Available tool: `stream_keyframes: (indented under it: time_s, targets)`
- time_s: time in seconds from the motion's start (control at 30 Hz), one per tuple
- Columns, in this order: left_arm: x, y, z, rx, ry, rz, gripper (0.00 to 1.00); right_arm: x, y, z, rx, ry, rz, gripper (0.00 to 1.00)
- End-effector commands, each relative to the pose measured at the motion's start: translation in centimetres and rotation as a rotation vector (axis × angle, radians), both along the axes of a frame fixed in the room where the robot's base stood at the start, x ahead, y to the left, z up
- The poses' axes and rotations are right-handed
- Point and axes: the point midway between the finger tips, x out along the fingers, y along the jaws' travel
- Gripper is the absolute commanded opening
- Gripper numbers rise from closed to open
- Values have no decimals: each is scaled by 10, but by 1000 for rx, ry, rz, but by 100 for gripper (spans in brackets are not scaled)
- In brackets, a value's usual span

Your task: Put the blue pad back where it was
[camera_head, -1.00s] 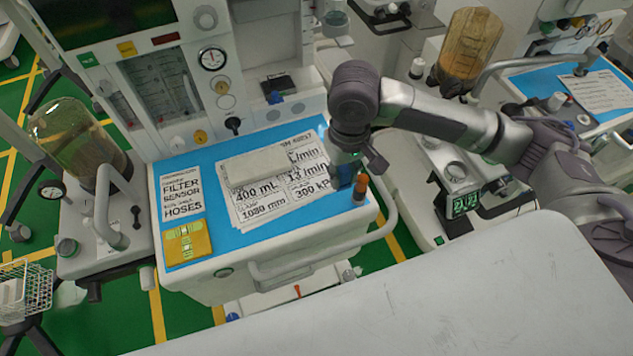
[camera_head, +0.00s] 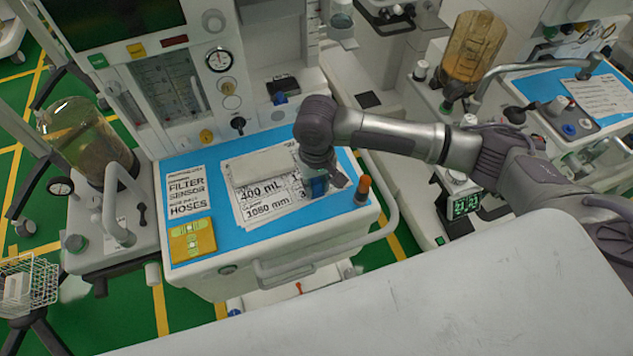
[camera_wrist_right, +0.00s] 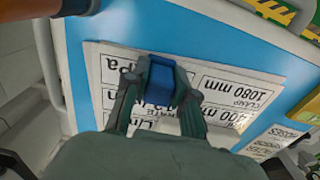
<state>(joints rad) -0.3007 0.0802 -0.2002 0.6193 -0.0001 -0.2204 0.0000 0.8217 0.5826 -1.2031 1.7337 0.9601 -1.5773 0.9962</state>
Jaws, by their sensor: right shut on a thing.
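The blue pad (camera_wrist_right: 160,82) is a small dark blue block between the fingertips of my right gripper (camera_wrist_right: 152,85) in the wrist view. My right gripper is shut on it. In the head view, my right gripper (camera_head: 318,185) points down over the right part of the cart's light blue top (camera_head: 235,237), over the printed sheets (camera_head: 247,212). The pad is mostly hidden there by the fingers. I cannot tell whether the pad touches the sheets. My left gripper is not in view.
A pale flat block (camera_head: 264,167) lies on the sheets, left of my gripper. An orange-capped cylinder (camera_head: 362,190) stands close to its right. A yellow item (camera_head: 192,241) lies at the front left beside a label sheet (camera_head: 187,192). A rail (camera_head: 330,262) runs along the front.

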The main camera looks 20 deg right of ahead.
Motion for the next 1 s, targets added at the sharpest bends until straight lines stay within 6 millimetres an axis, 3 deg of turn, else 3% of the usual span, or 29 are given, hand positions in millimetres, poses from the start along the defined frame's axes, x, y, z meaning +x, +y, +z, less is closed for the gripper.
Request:
stream_keyframes:
  time_s: [0.1, 0.13, 0.27, 0.67, 0.77, 1.0]
  targets:
    - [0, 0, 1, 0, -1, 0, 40, 0, 0, -2, 0, 1, -1, 0]
    - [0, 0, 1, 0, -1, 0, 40, 0, 0, -2, 0, 0, 0, 29]
    - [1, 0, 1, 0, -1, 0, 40, 0, 0, -2, 0, 0, 0, 51]
    - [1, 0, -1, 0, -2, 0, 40, 1, 0, 5, 1, -2, 0, 51]
    - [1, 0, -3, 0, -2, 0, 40, 1, 0, 18, 2, -4, -1, 51]
    - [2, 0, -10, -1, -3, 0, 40, 1, 0, 70, 2, -5, 0, 51]
